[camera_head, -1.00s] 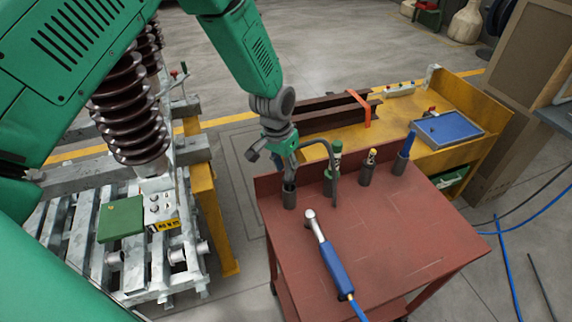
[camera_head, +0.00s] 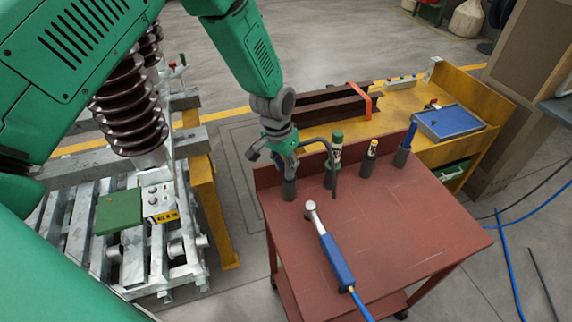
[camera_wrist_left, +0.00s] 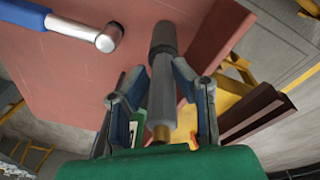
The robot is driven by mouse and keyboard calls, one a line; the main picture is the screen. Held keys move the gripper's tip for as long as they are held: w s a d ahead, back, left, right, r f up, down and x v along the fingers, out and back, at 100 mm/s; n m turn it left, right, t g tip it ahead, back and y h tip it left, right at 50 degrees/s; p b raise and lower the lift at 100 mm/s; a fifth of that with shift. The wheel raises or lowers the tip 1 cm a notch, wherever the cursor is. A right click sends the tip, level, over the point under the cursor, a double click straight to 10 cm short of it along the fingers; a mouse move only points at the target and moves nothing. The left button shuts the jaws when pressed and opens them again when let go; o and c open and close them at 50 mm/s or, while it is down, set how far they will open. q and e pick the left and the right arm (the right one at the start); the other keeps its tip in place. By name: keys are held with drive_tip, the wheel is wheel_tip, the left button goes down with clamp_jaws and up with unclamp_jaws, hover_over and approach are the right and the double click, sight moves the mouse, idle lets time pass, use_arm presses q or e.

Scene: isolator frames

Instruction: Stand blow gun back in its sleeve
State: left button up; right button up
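My left gripper (camera_head: 284,161) is above the leftmost dark sleeve (camera_head: 289,189) on the red cart, pointing down. In the left wrist view its fingers (camera_wrist_left: 162,72) close in on both sides of the blow gun (camera_wrist_left: 161,92), a grey cylinder with a brass end towards the camera. The gun's far end lines up with the dark sleeve mouth (camera_wrist_left: 163,38) and appears to be inside it; how deep is hard to tell. A grey curved tube (camera_head: 333,178) arches from the gripper and hangs down on the right. My right gripper is not in view.
On the red cart top (camera_head: 400,230) lies a ratchet-like tool with a blue handle (camera_head: 337,262). A yellow bench (camera_head: 400,98) stands behind.

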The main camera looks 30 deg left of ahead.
use_arm(q)
drive_tip(key=o, duration=0.5)
drive_tip(key=shift+r, duration=0.1)
drive_tip(key=r, duration=0.7)
drive_tip(key=s+a+r, duration=0.1)
drive_tip(key=r, duration=0.3)
drive_tip(key=shift+r, duration=0.3)
drive_tip(key=s+d+f+b, duration=0.1)
drive_tip(key=s+f+b, duration=0.2)
drive_tip(key=s+f, duration=0.55)
drive_tip(key=s+f+b, duration=0.4)
drive_tip(key=f, duration=0.9)
drive_tip(key=shift+n+g+y, duration=0.3)
drive_tip(key=shift+n+y, duration=0.2)
drive_tip(key=s+f+b, duration=0.2)
drive_tip(key=s+f, duration=0.2)
drive_tip(key=s, duration=0.2)
drive_tip(key=s+f+b, duration=0.2)
drive_tip(key=s+f, duration=0.2)
drive_tip(key=s, duration=0.3)
drive_tip(key=s+f+b, duration=0.2)
drive_tip(key=s+f, duration=0.2)
drive_tip(key=s, duration=0.2)
drive_tip(key=shift+s+a+f+b, duration=0.15)
drive_tip(key=shift+a+b, duration=0.15)
drive_tip(key=shift+a, duration=0.05)
